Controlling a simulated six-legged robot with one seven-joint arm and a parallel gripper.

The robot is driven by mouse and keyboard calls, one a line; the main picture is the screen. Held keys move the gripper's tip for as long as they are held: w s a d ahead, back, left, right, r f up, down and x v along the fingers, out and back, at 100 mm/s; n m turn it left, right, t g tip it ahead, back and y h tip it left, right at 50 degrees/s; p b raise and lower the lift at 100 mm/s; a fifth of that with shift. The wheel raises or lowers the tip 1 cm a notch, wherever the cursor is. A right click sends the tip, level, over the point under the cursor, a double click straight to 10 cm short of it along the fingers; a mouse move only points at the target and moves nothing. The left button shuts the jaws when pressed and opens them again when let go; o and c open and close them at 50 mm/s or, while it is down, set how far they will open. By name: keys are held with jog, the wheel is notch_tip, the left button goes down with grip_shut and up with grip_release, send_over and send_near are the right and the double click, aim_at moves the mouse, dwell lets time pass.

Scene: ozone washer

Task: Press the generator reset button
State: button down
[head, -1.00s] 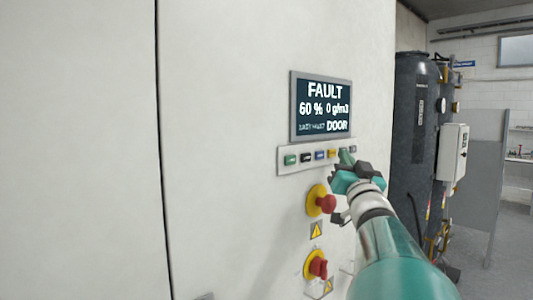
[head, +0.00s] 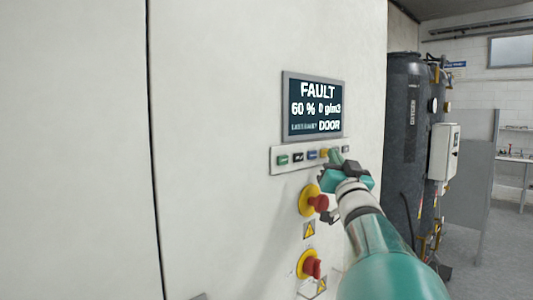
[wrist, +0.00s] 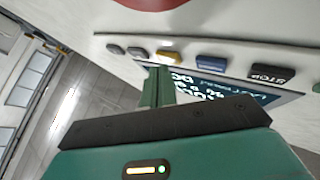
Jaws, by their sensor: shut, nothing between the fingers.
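The button strip (head: 276,170) is on the white cabinet under the display (head: 316,106), which reads FAULT, 60 %, 0 g/m3 and DOOR. From left it carries green, black, blue and yellow (wrist: 168,57) buttons and darker small ones (wrist: 138,52) at the right end. No label in view reads reset, so I cannot tell which button that is. My gripper (head: 337,155) is shut and empty, in front of the strip's right part. In the wrist view the green fingertips (wrist: 158,70) are just by the yellow button and partly block the strip. Contact cannot be told.
Two red knobs on yellow bases, an upper (head: 318,202) and a lower one (head: 311,266), stick out below the strip, close to my arm. A dark oxygen tank (head: 405,140) and a white box (head: 443,152) stand right. Open floor lies beyond.

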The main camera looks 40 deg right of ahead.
jog(key=shift+w, duration=0.4)
dwell(0.4)
jog(key=shift+s, duration=0.8)
jog(key=shift+s+d, duration=0.15)
jog(key=shift+s, duration=1.1)
jog(key=shift+s+d, duration=0.15)
jog(key=shift+s, duration=1.1)
jog(key=shift+d, duration=0.1)
